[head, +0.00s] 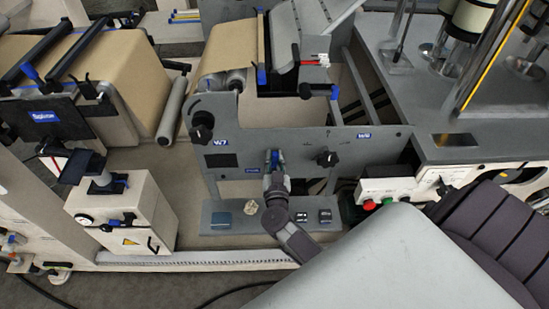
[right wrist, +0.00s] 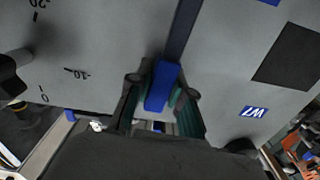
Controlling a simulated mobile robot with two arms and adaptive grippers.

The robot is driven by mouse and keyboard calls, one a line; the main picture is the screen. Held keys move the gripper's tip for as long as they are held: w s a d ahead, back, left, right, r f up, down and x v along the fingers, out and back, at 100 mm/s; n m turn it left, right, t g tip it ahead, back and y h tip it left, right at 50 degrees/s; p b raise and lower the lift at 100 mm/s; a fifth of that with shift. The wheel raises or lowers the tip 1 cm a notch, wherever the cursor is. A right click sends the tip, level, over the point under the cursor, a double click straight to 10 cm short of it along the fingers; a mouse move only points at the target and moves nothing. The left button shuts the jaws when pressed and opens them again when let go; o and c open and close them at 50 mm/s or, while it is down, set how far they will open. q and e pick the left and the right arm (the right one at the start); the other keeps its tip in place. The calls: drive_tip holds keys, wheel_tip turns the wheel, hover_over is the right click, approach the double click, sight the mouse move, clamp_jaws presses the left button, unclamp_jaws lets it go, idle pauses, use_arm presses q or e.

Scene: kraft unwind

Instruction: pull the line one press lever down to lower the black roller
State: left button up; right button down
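A lever with a blue handle stands at the front of the grey W7 panel (head: 225,175). The blue handle (right wrist: 162,87) lies between the fingers of my right gripper (right wrist: 161,90) in the right wrist view, its dark shaft running up the picture. The fingers are close against both sides and appear shut on it. In the head view my right gripper (head: 275,168) covers much of the lever. A dark roller (head: 262,42) with a blue end lies beside the brown paper web above the panel; whether it is the lever's roller I cannot tell. My left gripper is not in view.
A grey ledge (head: 235,226) with small devices lies below. A white box (head: 125,215) stands to the left, a button box (head: 385,190) to the right.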

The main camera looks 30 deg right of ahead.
sight(301, 169)
drive_tip(key=shift+s, duration=0.1)
idle(0.4)
